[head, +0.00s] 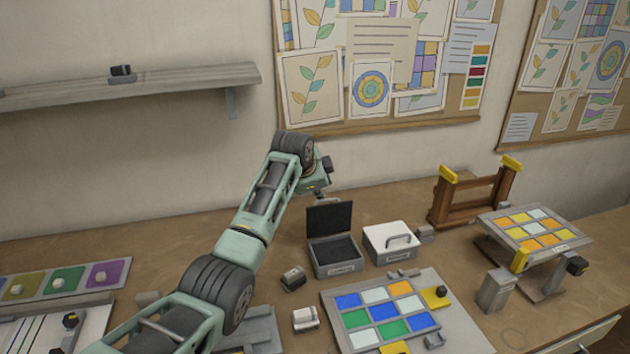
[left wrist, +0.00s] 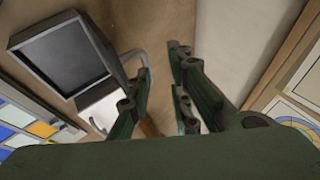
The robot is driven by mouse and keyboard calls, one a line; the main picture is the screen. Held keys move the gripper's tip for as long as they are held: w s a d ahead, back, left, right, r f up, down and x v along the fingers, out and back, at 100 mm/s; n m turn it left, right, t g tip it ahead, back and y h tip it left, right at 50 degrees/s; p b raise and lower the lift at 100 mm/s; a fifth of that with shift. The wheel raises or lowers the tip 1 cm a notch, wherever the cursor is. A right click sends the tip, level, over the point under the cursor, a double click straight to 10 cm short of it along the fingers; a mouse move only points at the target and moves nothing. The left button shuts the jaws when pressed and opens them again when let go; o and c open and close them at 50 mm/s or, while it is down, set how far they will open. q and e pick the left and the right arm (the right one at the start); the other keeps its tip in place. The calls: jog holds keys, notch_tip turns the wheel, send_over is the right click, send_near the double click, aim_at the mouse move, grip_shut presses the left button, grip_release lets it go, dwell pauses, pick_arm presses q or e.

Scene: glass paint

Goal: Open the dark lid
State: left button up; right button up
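A grey box (head: 338,266) with a dark interior stands on the table in the head view. Its dark lid (head: 330,219) stands raised along the back edge, so the box is open. My left gripper (head: 321,194) is just above and behind the raised lid, partly hidden by its own wrist. In the left wrist view, a dark panel in a grey frame (left wrist: 65,55) lies left of the fingers; I cannot tell whether it is the lid or the box. The fingers of my left gripper (left wrist: 160,62) are apart with nothing between them. My right gripper is not in view.
A white-lidded box (head: 390,243) with a handle stands just right of the open box. A wooden rack (head: 470,200) is further right. A panel of coloured tiles (head: 382,312) lies in front. The wall is close behind the gripper.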

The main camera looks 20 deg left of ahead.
pick_arm(q)
jog(key=v, duration=0.9)
jog(key=shift+s+d+f, duration=0.25)
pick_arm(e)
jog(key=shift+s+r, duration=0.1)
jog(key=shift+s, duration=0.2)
pick_arm(q)
jog(key=shift+w+f, duration=0.1)
